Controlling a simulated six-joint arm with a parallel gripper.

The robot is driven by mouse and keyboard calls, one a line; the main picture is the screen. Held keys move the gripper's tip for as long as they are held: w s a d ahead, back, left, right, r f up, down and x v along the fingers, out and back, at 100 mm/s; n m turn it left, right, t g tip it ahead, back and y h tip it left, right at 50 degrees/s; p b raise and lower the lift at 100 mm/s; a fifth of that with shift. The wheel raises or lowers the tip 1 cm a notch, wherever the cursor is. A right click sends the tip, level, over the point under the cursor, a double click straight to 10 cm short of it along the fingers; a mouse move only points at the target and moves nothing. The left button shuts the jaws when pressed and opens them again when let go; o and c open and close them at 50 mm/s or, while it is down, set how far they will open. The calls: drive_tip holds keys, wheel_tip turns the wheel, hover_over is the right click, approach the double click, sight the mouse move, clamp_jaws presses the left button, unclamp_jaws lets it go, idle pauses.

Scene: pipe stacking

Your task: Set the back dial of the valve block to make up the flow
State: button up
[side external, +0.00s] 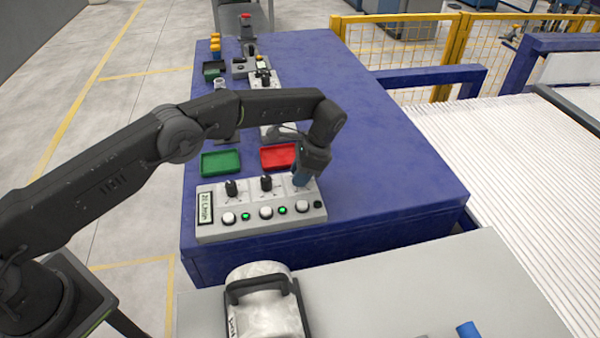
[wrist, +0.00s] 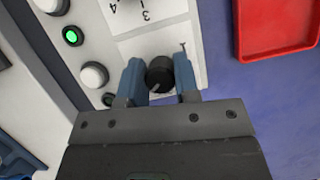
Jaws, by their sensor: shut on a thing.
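The grey valve block (side external: 262,226) sits at the front of the blue table. Two black dials, the left one (side external: 231,188) and the middle one (side external: 266,183), stand free on it. The third dial (wrist: 160,74), at the right end in the side view, is hidden there by my gripper (side external: 301,180). In the wrist view my gripper (wrist: 160,78) has its two blue fingers on either side of this black dial, shut on it. A label (side external: 205,207) at the block's left end seems to read 20 L/min.
The block's front has white buttons and small lights. Two lights are green (side external: 245,216); the rightmost (side external: 318,204) is dark. A green tray (side external: 221,164) and a red tray (side external: 278,156) lie behind the block. The table right of the block is clear.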

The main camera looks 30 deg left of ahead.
drive_tip(key=shift+m, duration=0.4)
drive_tip(key=o, duration=0.9)
drive_tip(key=shift+r, duration=0.1)
drive_tip(key=shift+w+d+r, duration=0.1)
drive_tip(key=shift+d+r, duration=0.05)
drive_tip(key=shift+r, duration=0.1)
drive_tip(key=r, duration=0.8)
drive_tip(key=shift+w+d, duration=0.25)
drive_tip(key=shift+d, duration=0.1)
drive_tip(key=shift+r, duration=0.6)
drive_tip(key=shift+r, duration=0.1)
